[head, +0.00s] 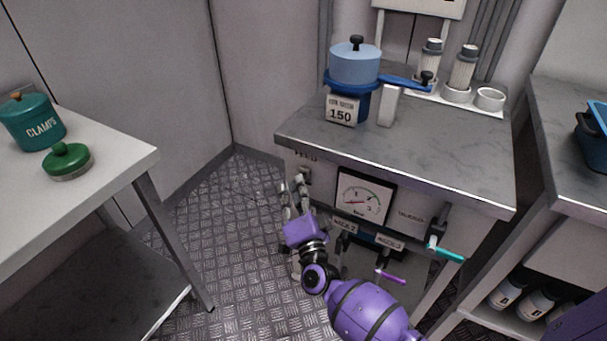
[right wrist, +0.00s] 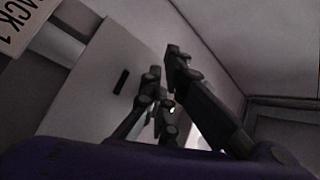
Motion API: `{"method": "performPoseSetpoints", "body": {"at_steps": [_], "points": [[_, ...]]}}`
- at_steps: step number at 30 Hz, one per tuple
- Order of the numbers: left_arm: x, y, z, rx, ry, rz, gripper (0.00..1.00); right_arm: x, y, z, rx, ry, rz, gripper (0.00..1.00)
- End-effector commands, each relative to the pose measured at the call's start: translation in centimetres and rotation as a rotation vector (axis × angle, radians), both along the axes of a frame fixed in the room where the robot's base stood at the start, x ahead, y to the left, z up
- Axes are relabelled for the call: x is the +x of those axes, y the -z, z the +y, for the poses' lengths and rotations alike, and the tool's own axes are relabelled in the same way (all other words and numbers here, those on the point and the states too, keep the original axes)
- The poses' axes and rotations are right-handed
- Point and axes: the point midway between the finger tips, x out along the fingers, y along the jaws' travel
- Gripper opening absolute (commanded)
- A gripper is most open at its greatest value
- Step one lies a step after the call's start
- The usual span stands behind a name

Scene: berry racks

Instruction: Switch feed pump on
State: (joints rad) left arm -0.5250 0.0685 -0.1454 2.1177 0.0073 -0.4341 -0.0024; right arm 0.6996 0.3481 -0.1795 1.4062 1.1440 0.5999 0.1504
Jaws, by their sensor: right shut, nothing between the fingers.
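The feed switch (head: 304,174) is a small dark fitting on the front panel of the grey-topped bench, under a partly legible "FEED" label (head: 306,155). My right gripper (head: 291,187) is just left of and in front of it, fingers pointing up toward the panel. It is shut and empty. Whether a fingertip touches the switch cannot be told, nor can the switch's position. In the right wrist view the gripper fingers (right wrist: 168,75) stand beside a pale panel with a dark slot (right wrist: 121,80). My left gripper is not in view.
A gauge (head: 363,198) sits right of the switch, with cyan (head: 446,255) and purple (head: 391,277) handles lower down. A blue pot (head: 355,62) stands on the bench (head: 440,150). A white table (head: 115,150) with a teal pot (head: 32,122) is left; floor between is clear.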

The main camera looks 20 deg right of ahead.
Motion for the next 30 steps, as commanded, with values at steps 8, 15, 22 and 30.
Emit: {"method": "performPoseSetpoints", "body": {"at_steps": [8,15,22,30], "points": [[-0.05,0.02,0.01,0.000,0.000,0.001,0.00,0.03,-0.01,-0.05,0.000,0.000,0.000,0.00],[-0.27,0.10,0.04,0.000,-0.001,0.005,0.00,0.19,0.00,-0.26,0.000,0.000,0.000,0.00],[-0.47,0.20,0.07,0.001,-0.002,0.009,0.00,0.37,0.00,-0.49,0.000,0.000,0.000,0.00],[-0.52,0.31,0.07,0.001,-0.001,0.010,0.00,0.57,0.00,-0.77,-0.001,0.001,0.000,0.00]]}}
